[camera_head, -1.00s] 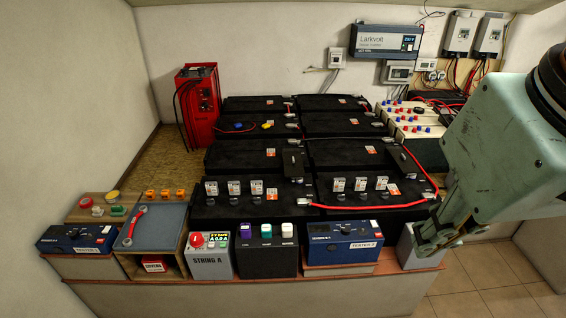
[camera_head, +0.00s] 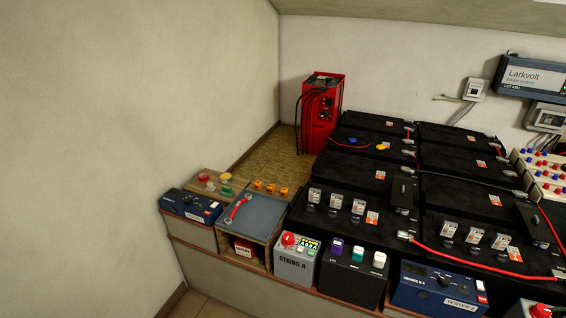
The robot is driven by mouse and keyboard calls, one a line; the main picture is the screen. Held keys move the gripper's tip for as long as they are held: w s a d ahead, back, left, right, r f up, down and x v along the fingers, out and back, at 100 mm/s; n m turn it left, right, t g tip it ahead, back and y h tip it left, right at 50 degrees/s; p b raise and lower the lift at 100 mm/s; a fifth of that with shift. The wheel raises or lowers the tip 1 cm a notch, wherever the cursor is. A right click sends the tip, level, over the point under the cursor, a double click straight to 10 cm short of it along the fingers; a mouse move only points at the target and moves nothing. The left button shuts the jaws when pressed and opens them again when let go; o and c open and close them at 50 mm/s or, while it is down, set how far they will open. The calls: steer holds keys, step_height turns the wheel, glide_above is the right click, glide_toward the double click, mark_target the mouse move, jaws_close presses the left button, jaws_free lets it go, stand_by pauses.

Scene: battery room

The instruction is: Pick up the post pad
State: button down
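No thing in view is labelled as the post pad, and I cannot tell for certain which one it is. Small round red (camera_head: 203,177), yellow (camera_head: 225,177) and green (camera_head: 225,191) pieces sit on a wooden board (camera_head: 190,184) at the left end of the bench. Several small orange pieces (camera_head: 270,188) stand in a row to the right of them. My gripper is outside the picture.
Black batteries (camera_head: 360,175) with red cables fill the bench. Along the front are a blue tester (camera_head: 190,206), a grey-topped stand (camera_head: 262,218) with a red wrench, the STRING A box (camera_head: 294,264) and another blue tester (camera_head: 437,290). A red charger (camera_head: 322,110) stands behind.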

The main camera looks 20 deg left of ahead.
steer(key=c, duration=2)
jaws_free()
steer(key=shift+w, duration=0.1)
